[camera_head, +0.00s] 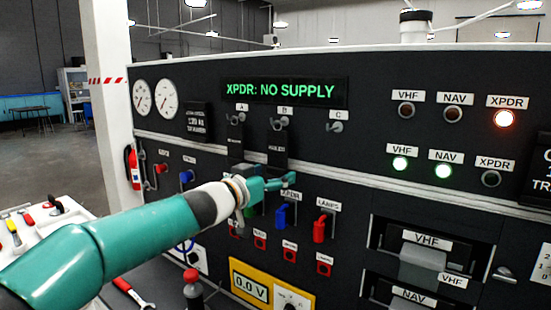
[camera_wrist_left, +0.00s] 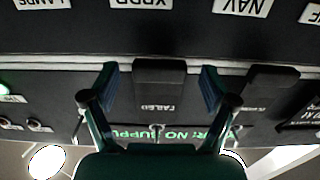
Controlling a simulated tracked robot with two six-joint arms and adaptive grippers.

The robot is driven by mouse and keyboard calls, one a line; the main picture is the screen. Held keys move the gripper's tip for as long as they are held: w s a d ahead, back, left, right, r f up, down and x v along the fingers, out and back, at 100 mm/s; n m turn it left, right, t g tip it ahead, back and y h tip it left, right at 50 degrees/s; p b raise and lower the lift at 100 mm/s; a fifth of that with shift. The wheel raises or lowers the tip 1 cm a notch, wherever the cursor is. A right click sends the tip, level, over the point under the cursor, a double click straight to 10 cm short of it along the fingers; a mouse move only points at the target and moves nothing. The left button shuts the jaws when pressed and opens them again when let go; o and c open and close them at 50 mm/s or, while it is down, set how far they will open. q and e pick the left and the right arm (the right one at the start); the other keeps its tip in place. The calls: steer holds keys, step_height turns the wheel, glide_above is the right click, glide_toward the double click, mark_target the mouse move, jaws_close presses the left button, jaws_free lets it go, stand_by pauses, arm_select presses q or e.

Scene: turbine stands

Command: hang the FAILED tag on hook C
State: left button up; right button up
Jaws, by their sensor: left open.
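The black FAILED tag (camera_head: 277,148) hangs from hook B (camera_head: 278,123), and its lower part is close to my left gripper. Hook C (camera_head: 335,127) is to its right on the panel and is bare. My left gripper (camera_head: 274,183) is open at the lower end of the tag. In the left wrist view, which is upside down, the tag (camera_wrist_left: 158,98) shows between the two spread fingers (camera_wrist_left: 160,88), with a gap on each side. My right gripper is not in view.
Another dark tag (camera_head: 235,142) hangs from hook A (camera_head: 236,119), close on the left; it also shows in the wrist view (camera_wrist_left: 266,88). A ledge (camera_head: 400,190) crosses the panel. Blue (camera_head: 281,216) and red (camera_head: 319,229) switch levers project below the gripper. The display reads "XPDR: NO SUPPLY" (camera_head: 280,91).

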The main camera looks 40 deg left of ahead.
arm_select(q)
steer(key=shift+w, duration=0.5)
steer(key=shift+p, duration=0.4)
stand_by(0.4)
jaws_close()
steer(key=shift+s, duration=0.1)
stand_by(0.4)
steer(key=shift+s+d, duration=0.1)
steer(key=shift+s, duration=0.4)
steer(key=shift+s, duration=0.25)
